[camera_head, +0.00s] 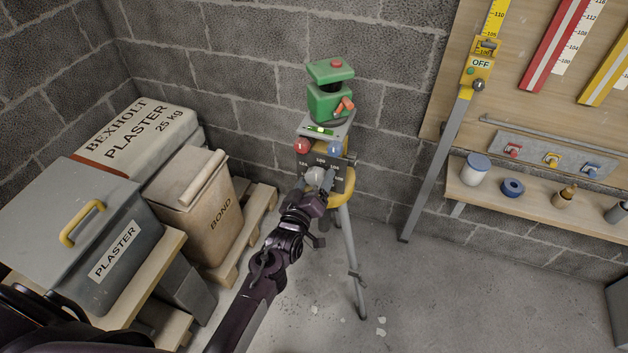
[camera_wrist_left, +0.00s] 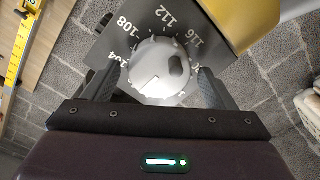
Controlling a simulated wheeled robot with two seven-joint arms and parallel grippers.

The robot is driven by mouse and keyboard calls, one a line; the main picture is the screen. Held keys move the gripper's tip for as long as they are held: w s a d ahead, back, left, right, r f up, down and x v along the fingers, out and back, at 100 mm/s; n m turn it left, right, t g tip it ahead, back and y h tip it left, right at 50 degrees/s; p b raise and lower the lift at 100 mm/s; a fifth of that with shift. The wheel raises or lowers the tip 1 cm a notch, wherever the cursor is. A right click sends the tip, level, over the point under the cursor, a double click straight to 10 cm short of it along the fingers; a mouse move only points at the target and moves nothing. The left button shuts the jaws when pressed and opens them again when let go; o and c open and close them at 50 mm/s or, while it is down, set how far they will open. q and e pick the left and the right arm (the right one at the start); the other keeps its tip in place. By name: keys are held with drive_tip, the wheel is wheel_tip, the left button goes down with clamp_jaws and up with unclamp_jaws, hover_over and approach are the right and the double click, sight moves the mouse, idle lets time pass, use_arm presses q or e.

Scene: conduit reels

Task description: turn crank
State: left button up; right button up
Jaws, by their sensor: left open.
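A dark instrument panel (camera_head: 335,162) with white numbers is mounted on a grey tripod against the block wall. A round light-grey knob (camera_head: 315,176) sits on its face; it shows large in the left wrist view (camera_wrist_left: 152,78), with a dark grey oval on it and numbers around it. My left gripper (camera_head: 318,186) is at the knob. In the left wrist view the open gripper (camera_wrist_left: 157,88) has one finger on each side of the knob; I cannot tell whether they touch it. No separate crank arm is clear. My right gripper is not in view.
A green device (camera_head: 330,92) stands on top of the tripod, and a yellow curved part (camera_head: 345,192) is beside the panel. Plaster boxes and sacks (camera_head: 135,140) fill the left. A leaning rail (camera_head: 440,160) and a shelf (camera_head: 540,205) are at right. The floor between is mostly clear.

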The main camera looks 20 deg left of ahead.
use_arm(q)
drive_tip(key=shift+w, duration=0.15)
drive_tip(key=shift+c, duration=0.3)
drive_tip(key=c, duration=0.9)
drive_tip(key=shift+c, duration=0.2)
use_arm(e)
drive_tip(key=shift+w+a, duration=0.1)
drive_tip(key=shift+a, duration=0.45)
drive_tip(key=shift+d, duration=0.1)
use_arm(q)
drive_tip(key=shift+m, duration=0.4)
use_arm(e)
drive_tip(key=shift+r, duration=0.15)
